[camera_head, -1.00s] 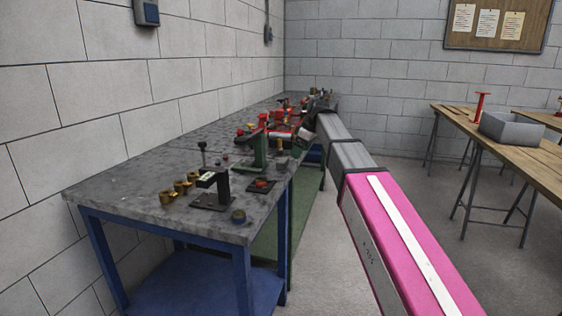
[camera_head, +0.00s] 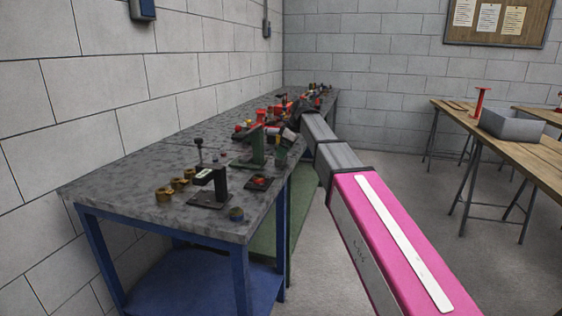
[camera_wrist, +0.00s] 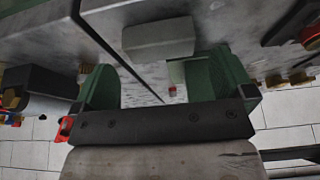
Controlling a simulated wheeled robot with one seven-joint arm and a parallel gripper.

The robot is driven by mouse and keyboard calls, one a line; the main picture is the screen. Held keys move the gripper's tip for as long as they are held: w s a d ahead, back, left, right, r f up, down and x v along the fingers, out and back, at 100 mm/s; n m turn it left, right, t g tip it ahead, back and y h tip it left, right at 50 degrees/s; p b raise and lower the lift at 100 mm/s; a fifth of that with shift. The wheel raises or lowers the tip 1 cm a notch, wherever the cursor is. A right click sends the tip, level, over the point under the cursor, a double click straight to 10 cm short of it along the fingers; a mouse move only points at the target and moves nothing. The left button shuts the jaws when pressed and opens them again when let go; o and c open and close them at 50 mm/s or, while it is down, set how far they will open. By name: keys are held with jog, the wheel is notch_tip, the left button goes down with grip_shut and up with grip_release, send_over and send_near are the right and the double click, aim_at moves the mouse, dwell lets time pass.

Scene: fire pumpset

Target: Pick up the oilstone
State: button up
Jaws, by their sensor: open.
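A plain light grey rectangular block (camera_wrist: 158,37), which looks like the oilstone, shows at the upper middle of the wrist view. It lies against the mottled grey bench top (camera_wrist: 200,25). My gripper (camera_wrist: 160,62) has two green fingers spread apart, with nothing held between them. The block appears beyond the fingers, roughly in line with the gap; I cannot tell how far off it is. In the head view, my arm reaches over the right edge of the bench, and its end (camera_head: 291,136) is small and partly hidden. I cannot pick out the block there.
The bench (camera_head: 110,190) carries a black clamp-like fixture (camera_head: 209,188), brass fittings (camera_head: 180,182), a green stand (camera_head: 257,148) and red parts farther back. A block wall stands behind it.

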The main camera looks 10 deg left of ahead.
jog(key=x, duration=0.3)
jog(key=shift+a+f, duration=0.1)
jog(key=shift+a, duration=0.05)
jog(key=c, duration=0.9)
notch_tip(320, 180, up, 10)
jog(key=shift+r, duration=0.1)
